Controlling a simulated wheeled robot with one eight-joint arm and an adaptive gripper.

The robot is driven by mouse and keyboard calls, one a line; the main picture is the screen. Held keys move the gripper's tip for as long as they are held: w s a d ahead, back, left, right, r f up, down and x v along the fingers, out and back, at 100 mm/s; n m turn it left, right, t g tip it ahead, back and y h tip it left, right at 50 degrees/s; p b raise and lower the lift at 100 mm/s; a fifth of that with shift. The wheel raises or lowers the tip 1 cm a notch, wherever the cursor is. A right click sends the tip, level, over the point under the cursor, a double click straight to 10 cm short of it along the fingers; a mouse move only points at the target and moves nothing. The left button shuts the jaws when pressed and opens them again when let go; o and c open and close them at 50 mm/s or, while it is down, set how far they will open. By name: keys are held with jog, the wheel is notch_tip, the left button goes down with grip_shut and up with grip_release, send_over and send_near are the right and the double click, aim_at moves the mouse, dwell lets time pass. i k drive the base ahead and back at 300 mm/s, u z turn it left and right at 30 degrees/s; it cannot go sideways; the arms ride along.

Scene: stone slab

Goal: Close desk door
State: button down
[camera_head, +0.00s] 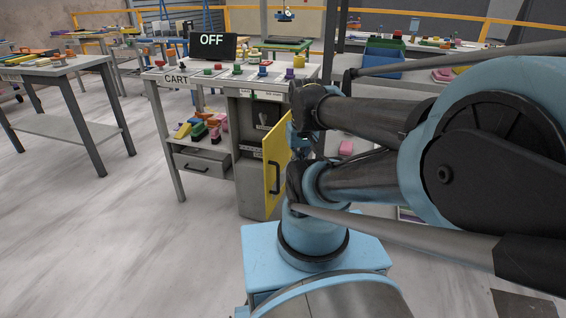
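The desk (160,95) is grey, with a "CART" label on its front edge, and stands left of centre. Its yellow door (271,190) is open and swung outward from the cabinet (248,180) at the desk's right end. A black handle (275,177) sits on the door's visible face. The dark inside of the cabinet shows to the left of the door. My arm crosses the right half of the view, and its far blue part overlaps the door's right edge. I cannot make out my gripper's fingers there or tell whether anything touches the door.
A grey drawer (203,164) and colourful items are under the desktop. Coloured buttons and an "OFF" screen (213,46) are on top. Another table (60,66) stands at left. The floor (110,230) in front of the desk is clear.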

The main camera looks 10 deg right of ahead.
aim_at(277, 152)
jog(key=z, duration=2.65)
jog(key=k, duration=1.3)
jog(key=u, duration=2.75)
